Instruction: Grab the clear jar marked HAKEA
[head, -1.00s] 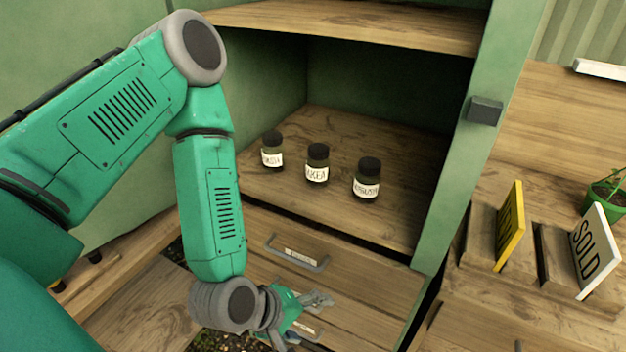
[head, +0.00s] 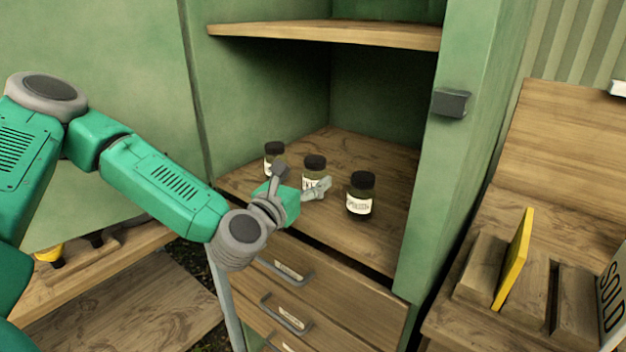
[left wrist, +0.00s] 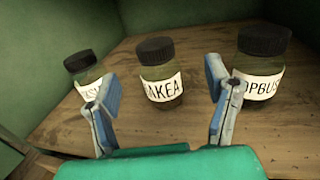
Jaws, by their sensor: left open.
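In the head view the HAKEA jar (head: 313,166) is the middle of three, partly covered by my gripper. My left gripper (head: 297,183) is open and empty, just in front of it. Its two fingers also show in the left wrist view (left wrist: 160,108). My right gripper is not in view.
Two similar jars flank it: one at left (head: 274,157), its label partly hidden, and one at right (head: 361,194), whose label ends in "OPBUSH" or similar. An upper shelf (head: 340,34) hangs above. Drawers with handles (head: 287,272) lie below. A cabinet post (head: 440,180) stands at right.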

